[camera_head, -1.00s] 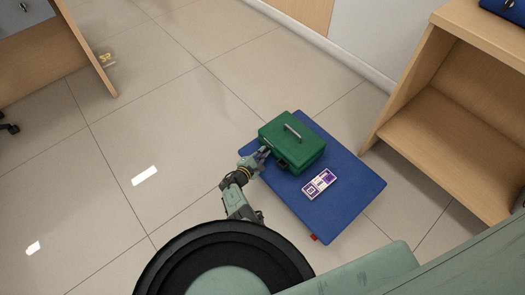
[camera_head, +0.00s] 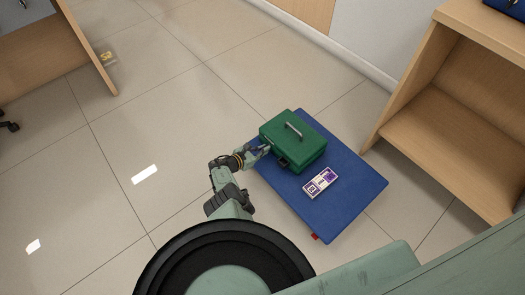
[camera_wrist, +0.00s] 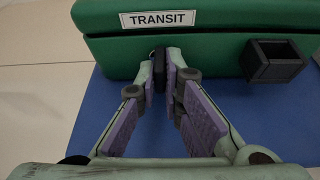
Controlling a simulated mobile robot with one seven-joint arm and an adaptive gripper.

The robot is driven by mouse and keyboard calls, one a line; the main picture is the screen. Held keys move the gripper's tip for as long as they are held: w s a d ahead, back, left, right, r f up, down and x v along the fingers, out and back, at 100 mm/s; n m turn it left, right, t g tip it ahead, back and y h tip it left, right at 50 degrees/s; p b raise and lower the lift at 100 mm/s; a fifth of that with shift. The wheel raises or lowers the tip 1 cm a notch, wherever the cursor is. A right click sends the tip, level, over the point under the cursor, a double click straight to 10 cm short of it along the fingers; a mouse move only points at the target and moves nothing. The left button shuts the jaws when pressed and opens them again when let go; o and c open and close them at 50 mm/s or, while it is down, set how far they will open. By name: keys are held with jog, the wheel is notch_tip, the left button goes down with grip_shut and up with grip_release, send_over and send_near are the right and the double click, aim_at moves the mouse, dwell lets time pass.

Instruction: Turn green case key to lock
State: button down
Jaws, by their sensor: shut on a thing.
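The green case (camera_head: 293,142) sits shut on a blue mat (camera_head: 345,205) on the floor, with a grey handle on its lid. In the wrist view the green case (camera_wrist: 215,45) fills the top and bears a "TRANSIT" label (camera_wrist: 158,19). My gripper (camera_head: 264,150) is at the case's front side, left of the dark latch box (camera_head: 283,162). In the wrist view my gripper (camera_wrist: 166,68) has its fingertips close together on a small dark piece, the key (camera_wrist: 159,62), at the case front below the label. The fingers hide most of the key, so its turn cannot be read.
A purple and white banknote bundle (camera_head: 320,182) lies on the mat in front of the case. A wooden shelf unit (camera_head: 440,130) stands to the right. A wooden desk (camera_head: 60,50) stands at upper left. The tiled floor (camera_head: 140,130) left of the mat is clear.

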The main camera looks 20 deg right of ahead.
jog(key=shift+n+g, duration=0.3)
dwell(0.4)
jog(key=c, duration=1.7)
grip_release()
jog(key=shift+v, duration=3.75)
